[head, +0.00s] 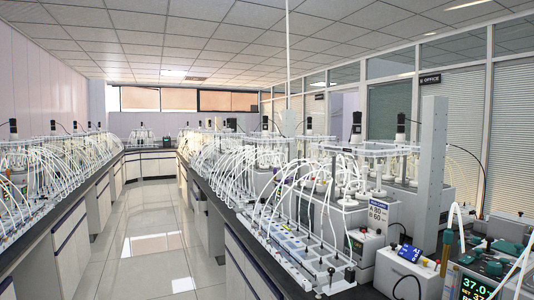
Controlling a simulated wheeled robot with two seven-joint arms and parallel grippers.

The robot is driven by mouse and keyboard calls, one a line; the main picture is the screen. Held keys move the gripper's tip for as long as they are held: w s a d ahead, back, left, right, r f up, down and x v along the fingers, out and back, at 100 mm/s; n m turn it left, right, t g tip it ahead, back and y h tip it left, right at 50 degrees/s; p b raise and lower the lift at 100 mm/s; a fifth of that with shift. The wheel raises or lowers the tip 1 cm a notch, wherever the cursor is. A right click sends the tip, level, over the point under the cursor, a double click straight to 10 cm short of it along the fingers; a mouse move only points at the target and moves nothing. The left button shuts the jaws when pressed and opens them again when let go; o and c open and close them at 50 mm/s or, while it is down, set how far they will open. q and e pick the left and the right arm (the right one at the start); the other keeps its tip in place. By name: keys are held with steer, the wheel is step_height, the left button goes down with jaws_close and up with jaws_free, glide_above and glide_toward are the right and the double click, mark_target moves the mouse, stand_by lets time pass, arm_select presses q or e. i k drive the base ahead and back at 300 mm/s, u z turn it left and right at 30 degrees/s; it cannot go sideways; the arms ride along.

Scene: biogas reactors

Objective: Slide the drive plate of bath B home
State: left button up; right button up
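Neither of my grippers is in view. Several white-lidded bottles with pale tubes stand in a water bath (375,212) on the right-hand bench. A sign with an "A" and what looks like "60" (377,212) is on its front. I cannot make out a bath marked B, and I cannot pick out a drive plate among the tubes and bottles. A white box with a blue display (410,253) stands in front of the bath, its lettering too small to read surely. At the lower right corner is a unit with a green "37.0" readout (475,287), partly cut off by the frame.
A long rack with pale tubes (308,255) runs along the front of the right bench. A tall grey post (432,165) stands at right. Teal parts (490,246) lie near the right edge. The tiled aisle (150,235) between the benches is clear.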

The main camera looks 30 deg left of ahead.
mark_target(356, 139)
steer(key=u, duration=0.65)
steer(key=k, duration=0.9)
steer(key=u, duration=1.25)
steer(key=i, duration=1.9)
steer(key=z, duration=0.4)
steer(key=i, duration=1.75)
steer(key=z, duration=1.95)
steer(key=i, duration=0.95)
steer(key=z, duration=0.75)
